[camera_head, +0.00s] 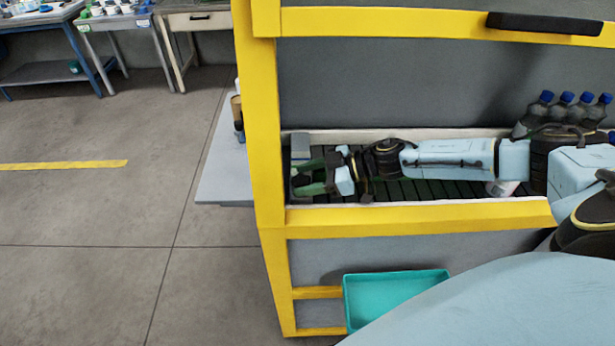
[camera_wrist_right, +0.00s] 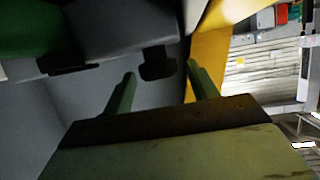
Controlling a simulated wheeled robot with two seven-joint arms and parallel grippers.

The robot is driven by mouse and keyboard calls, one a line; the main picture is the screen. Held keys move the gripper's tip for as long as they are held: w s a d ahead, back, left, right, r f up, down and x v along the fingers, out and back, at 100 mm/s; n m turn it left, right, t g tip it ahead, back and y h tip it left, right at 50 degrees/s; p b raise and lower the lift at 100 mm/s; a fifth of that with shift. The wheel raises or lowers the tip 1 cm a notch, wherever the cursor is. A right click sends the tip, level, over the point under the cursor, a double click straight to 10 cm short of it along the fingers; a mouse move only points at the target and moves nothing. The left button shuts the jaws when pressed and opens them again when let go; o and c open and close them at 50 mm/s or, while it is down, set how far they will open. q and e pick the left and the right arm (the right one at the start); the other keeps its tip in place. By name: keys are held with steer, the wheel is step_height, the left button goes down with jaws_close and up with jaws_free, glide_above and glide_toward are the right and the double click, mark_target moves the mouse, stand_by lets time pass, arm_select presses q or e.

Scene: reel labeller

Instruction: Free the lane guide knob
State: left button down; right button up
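My right arm reaches in from the right along the conveyor inside the yellow frame. My right gripper (camera_head: 301,176) is at the conveyor's left end, its two green fingers apart. In the right wrist view, a dark knob (camera_wrist_right: 157,63) on the underside or face of a grey part (camera_wrist_right: 130,25) shows between the fingertips. The fingers stand either side of it with gaps; I see no clear contact. A second dark knob-like piece (camera_wrist_right: 68,65) sits farther left. Which is the lane guide knob is not marked. My left gripper is not in view.
The yellow frame (camera_head: 262,120) closes in the conveyor (camera_head: 420,192) from above, left and front. Several blue-capped bottles (camera_head: 565,108) stand at the back right. A teal tray (camera_head: 392,293) sits below. A grey side shelf (camera_head: 222,165) lies left; the floor beyond is free.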

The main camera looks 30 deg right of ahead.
steer(key=c, duration=0.8)
steer(key=shift+w+r+n+g+y, duration=0.1)
steer(key=shift+w+n+g+y, duration=0.15)
steer(key=shift+n+g, duration=0.25)
steer(key=shift+n+g+y, duration=0.25)
steer(key=shift+n+g, duration=0.15)
steer(key=shift+d+n+g+y+b, duration=0.1)
steer(key=shift+n+g+y+b, duration=0.25)
steer(key=shift+n+g, duration=0.4)
steer(key=shift+n+g+y+b, duration=0.25)
steer(key=shift+n+g+b, duration=0.2)
steer(key=shift+n+g, duration=0.3)
steer(key=o, duration=1)
steer(key=shift+c, duration=0.2)
steer(key=shift+d, duration=0.15)
